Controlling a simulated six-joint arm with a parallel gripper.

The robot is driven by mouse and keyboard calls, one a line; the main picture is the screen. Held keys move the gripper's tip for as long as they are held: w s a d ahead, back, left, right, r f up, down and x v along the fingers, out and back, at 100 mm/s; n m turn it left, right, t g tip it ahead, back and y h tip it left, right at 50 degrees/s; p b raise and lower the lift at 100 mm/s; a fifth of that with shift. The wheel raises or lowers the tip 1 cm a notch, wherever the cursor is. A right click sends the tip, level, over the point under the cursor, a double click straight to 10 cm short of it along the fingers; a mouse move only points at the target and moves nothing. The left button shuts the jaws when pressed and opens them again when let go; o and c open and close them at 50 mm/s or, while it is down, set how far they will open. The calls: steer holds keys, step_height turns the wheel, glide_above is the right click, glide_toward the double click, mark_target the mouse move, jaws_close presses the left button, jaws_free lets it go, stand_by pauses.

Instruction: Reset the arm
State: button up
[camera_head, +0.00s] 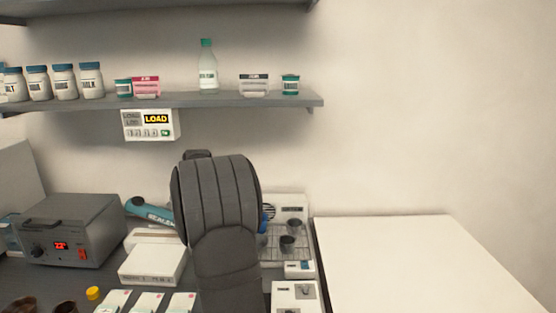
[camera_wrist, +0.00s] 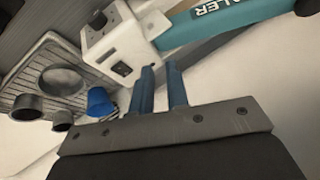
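My gripper (camera_wrist: 160,80) shows in the wrist view as two blue fingers, parallel with a narrow gap between them. I see nothing held in the gap. Beyond the fingertips is a white device (camera_wrist: 122,48), and a teal sealer handle (camera_wrist: 235,18) lies at the top right. In the head view my dark arm stands in the middle and hides the gripper. The sealer (camera_head: 150,211) shows there just left of my arm, partly hidden by it.
A wire rack (camera_head: 295,254) with dark cups (camera_head: 287,244) stands right of my arm. A grey box with a red display (camera_head: 70,232) and a white box (camera_head: 153,264) are at left. A shelf (camera_head: 215,101) with bottles hangs above. The white surface (camera_head: 430,262) at right is clear.

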steer(key=w+d+m, duration=0.1)
steer(key=w+d, duration=0.1)
steer(key=d, duration=0.5)
steer(key=shift+w+d+h, duration=0.3)
steer(key=shift+w+h, duration=0.1)
